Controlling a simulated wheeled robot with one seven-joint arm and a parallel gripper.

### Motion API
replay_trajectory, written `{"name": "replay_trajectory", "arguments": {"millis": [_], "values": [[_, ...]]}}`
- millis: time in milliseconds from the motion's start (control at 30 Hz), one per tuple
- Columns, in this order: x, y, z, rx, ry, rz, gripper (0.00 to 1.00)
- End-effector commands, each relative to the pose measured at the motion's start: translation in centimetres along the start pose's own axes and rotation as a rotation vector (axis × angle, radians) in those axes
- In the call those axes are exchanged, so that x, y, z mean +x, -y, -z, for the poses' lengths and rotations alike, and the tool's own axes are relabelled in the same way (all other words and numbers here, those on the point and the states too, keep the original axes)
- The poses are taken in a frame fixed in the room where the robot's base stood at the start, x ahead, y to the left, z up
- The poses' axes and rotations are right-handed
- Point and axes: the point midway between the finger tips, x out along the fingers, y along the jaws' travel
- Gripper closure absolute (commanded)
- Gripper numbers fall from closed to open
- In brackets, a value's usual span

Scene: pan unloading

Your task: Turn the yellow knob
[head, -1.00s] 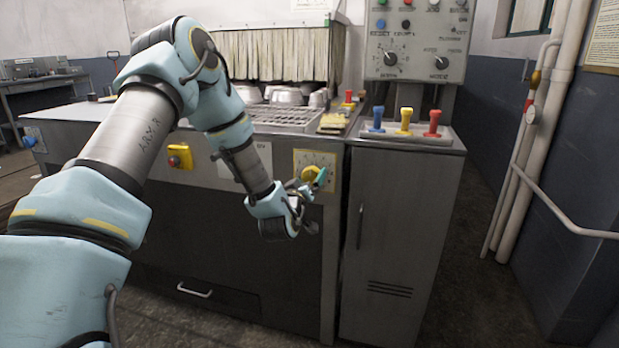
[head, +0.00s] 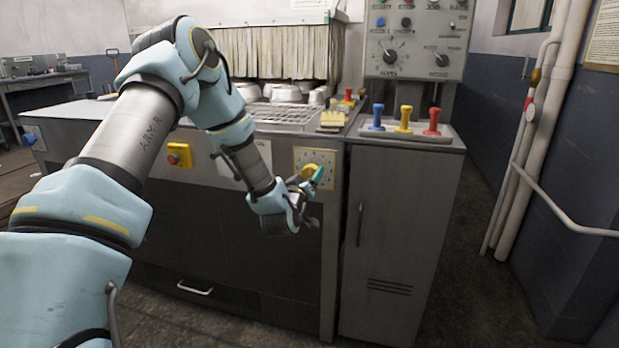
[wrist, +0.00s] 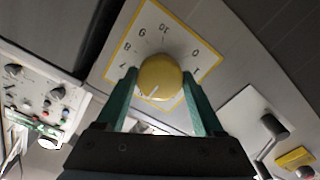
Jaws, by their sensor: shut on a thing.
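The yellow knob (wrist: 160,78) is round and sits on a white dial plate with a yellow border (wrist: 143,30) and printed marks. In the head view the knob (head: 309,171) shows partly behind my gripper, on the machine's front panel. My gripper (wrist: 160,85) has its two green fingers on either side of the knob, shut on it. In the head view my gripper (head: 316,177) reaches the plate from the left. A pale pointer line shows on the knob's face in the wrist view.
A red button on a yellow box (head: 179,155) is left of the dial. A grey cabinet (head: 400,240) with blue, yellow and red levers (head: 404,120) stands at right. A control panel (head: 415,40) is above it. Pipes (head: 520,150) run along the right wall.

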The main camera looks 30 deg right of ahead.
Motion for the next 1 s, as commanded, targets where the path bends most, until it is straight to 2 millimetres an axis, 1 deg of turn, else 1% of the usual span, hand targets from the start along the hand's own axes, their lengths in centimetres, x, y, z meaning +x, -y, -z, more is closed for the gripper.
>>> {"name": "replay_trajectory", "arguments": {"millis": [33, 167, 367, 567, 767, 1000], "values": [[-0.01, 0.01, 0.0, 0.0, 0.0, 0.0, 0.72], [-0.01, 0.01, 0.01, 0.0, 0.0, 0.0, 0.86], [-0.01, 0.03, -0.04, 0.014, 0.0, 0.0, 0.86], [-0.02, 0.01, -0.24, 0.084, 0.0, -0.002, 0.86], [0.0, 0.08, -0.31, 0.228, -0.002, -0.002, 0.86], [-0.01, 0.1, -0.37, 0.453, -0.002, -0.002, 0.86]]}}
